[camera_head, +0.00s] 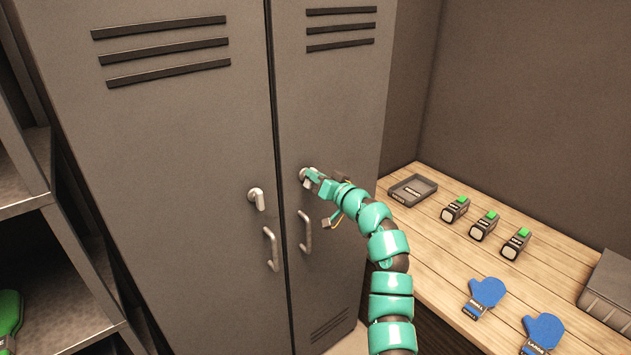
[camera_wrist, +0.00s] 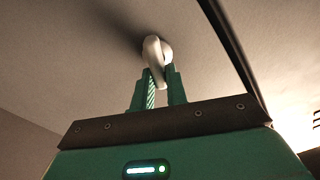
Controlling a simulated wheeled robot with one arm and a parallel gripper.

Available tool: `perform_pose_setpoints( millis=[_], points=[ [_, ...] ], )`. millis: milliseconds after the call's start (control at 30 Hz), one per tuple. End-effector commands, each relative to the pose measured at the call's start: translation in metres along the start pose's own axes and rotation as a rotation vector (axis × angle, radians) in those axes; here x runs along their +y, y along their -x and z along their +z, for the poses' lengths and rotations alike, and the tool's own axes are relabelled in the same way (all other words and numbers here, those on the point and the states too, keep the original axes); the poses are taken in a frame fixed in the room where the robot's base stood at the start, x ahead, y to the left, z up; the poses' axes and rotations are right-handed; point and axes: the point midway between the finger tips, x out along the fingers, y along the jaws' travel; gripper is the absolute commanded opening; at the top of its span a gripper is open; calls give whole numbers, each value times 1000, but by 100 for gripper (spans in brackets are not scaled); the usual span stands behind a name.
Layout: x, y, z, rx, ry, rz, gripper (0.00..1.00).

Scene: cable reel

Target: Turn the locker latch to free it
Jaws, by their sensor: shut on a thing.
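A grey two-door locker (camera_head: 180,150) fills the left and middle of the head view. Its right door has a pale round latch (camera_head: 305,172), and my gripper (camera_head: 311,177) is at it. In the wrist view the latch handle (camera_wrist: 155,60) sits between the two green fingers of my gripper (camera_wrist: 158,82), which is shut on it. The latch's lower end is partly hidden by the fingers. The left door has a similar latch (camera_head: 256,198) with its handle hanging down, untouched. Both doors look shut.
Bar pulls sit below the latches on the left door (camera_head: 271,249) and right door (camera_head: 306,232). A wooden bench (camera_head: 445,265) at right holds a dark tray (camera_head: 413,190), several scanner-like devices (camera_head: 482,226), blue mitts (camera_head: 485,296) and a grey box (camera_head: 610,285). Shelves (camera_head: 30,180) stand at left.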

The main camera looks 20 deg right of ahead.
Motion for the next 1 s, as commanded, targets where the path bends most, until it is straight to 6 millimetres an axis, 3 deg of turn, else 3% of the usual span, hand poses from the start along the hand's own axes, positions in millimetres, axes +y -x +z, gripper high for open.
perform_pose_setpoints(
  millis=[1000],
  points=[
    [12,0,4,1,-913,0,0]
  ],
)
